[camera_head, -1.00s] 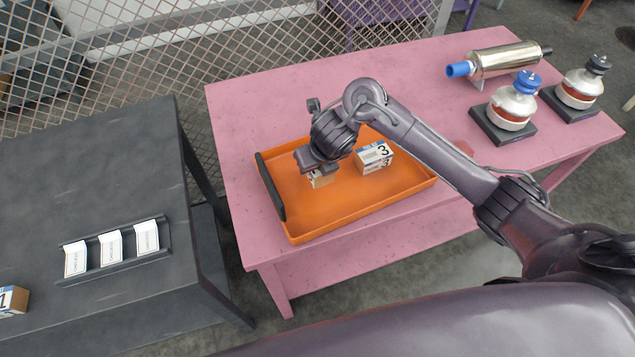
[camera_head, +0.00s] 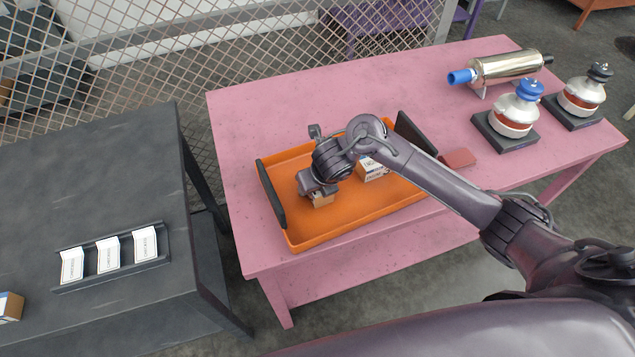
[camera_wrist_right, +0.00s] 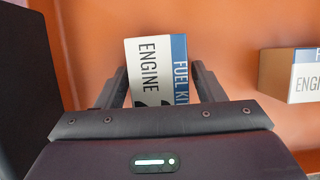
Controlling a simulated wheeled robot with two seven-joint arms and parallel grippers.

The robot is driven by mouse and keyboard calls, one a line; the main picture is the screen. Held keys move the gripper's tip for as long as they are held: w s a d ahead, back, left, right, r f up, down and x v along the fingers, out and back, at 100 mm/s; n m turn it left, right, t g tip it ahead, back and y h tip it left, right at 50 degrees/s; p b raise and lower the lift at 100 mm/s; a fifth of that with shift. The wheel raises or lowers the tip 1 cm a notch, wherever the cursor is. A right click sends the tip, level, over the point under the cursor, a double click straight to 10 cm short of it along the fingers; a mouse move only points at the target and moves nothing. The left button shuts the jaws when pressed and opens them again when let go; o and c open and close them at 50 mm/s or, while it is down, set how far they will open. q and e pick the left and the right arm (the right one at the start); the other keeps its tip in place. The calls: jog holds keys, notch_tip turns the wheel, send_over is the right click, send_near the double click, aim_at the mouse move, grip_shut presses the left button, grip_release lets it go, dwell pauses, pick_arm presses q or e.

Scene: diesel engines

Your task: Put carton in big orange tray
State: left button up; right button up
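The big orange tray (camera_head: 340,232) lies on the pink table, with dark end handles. My right gripper (camera_head: 316,190) reaches down into its left half. In the right wrist view, the gripper fingers (camera_wrist_right: 160,85) sit against both sides of a white, blue and brown carton (camera_wrist_right: 158,60) marked "ENGINE" and "FUEL KIT". The head view shows only a small brown part of this carton (camera_head: 322,200) below the gripper, low over or on the tray floor; I cannot tell which. A second carton (camera_head: 372,170) stands in the tray to the right, partly behind my arm. My left gripper is out of view.
The dark table (camera_head: 90,180) at left bears a rack of white cards (camera_head: 108,258) and another carton (camera_head: 10,307) at its edge. A silver cylinder (camera_head: 505,66) and two white-and-red parts (camera_head: 514,112) (camera_head: 582,92) stand at the pink table's right. The pink table's back left is clear.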

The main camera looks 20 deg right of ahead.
jog(key=shift+o, duration=0.4)
jog(key=shift+r, duration=0.1)
jog(key=shift+r+p, duration=0.25)
jog(key=shift+p, duration=0.05)
jog(key=p+v, duration=0.1)
jog(key=v, duration=0.6)
jog(key=shift+p, duration=0.4)
jog(key=p+v, duration=0.2)
jog(key=v, duration=0.2)
jog(key=shift+p, duration=0.4)
jog(key=shift+s+r, duration=0.25)
jog(key=shift+r, duration=0.05)
